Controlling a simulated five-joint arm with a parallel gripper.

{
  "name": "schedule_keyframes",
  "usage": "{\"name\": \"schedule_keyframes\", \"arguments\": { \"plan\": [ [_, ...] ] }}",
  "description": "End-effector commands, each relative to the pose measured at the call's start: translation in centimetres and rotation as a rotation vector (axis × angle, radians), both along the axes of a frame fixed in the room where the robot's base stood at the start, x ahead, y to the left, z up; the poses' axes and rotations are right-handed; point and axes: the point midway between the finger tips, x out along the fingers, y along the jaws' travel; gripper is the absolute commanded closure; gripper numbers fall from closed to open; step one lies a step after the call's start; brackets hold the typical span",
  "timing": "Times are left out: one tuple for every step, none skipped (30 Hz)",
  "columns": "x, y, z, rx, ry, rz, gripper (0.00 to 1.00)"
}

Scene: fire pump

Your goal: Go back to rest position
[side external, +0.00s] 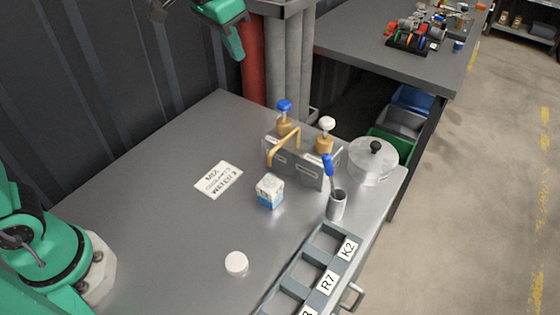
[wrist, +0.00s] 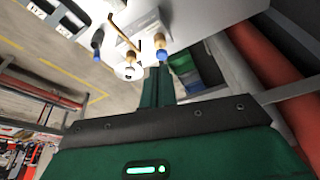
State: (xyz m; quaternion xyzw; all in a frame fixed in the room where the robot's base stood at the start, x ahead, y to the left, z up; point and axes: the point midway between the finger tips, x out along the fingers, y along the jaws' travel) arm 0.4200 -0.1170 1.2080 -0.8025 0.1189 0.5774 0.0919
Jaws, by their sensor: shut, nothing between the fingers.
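My gripper (side external: 235,48) is at the top of the side view, raised high above the back edge of the grey table (side external: 130,180). Its green fingers point down and are shut together with nothing between them. In the wrist view the closed fingers (wrist: 158,78) reach up the middle of the picture, and the table with its fittings appears beyond them. Most of my arm is out of the side view; my green base shows at the lower left.
A bracket (side external: 308,172) with blue and white knobs, a lidded pot (side external: 373,163), a small carton (side external: 269,193), a metal cup (side external: 337,208) and a labelled rack (side external: 310,270) stand on the right. A white cap (side external: 236,264) lies in front. Pipes (side external: 252,70) rise behind near my gripper.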

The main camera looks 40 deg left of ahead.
Motion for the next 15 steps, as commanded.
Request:
{"name": "schedule_keyframes", "arguments": {
  "plan": [
    [-1.0, 0.9, 0.2, -0.003, -0.011, 0.016, 1.00],
    [-1.5, 1.3, 0.2, -0.005, -0.013, 0.024, 1.00],
    [-2.2, 1.9, 0.2, -0.006, -0.019, 0.035, 1.00],
    [-2.7, 2.4, 0.3, -0.008, -0.024, 0.043, 1.00],
    [-3.2, 2.8, 0.2, -0.008, -0.027, 0.050, 1.00],
    [-3.9, 3.3, 0.2, -0.011, -0.034, 0.061, 1.00],
    [-4.4, 3.7, 0.2, -0.012, -0.039, 0.069, 1.00],
    [-4.9, 4.1, 0.1, -0.013, -0.043, 0.078, 1.00],
    [-5.7, 4.6, 0.0, -0.015, -0.048, 0.088, 1.00],
    [-6.2, 5.0, -0.1, -0.015, -0.052, 0.096, 1.00],
    [-6.7, 5.3, -0.2, -0.017, -0.058, 0.104, 1.00],
    [-7.4, 5.8, -0.4, -0.019, -0.063, 0.114, 1.00],
    [-8.0, 6.1, -0.5, -0.020, -0.067, 0.122, 1.00],
    [-8.5, 6.5, -0.7, -0.020, -0.072, 0.130, 1.00],
    [-9.2, 6.9, -0.9, -0.021, -0.077, 0.140, 1.00]
  ]
}}
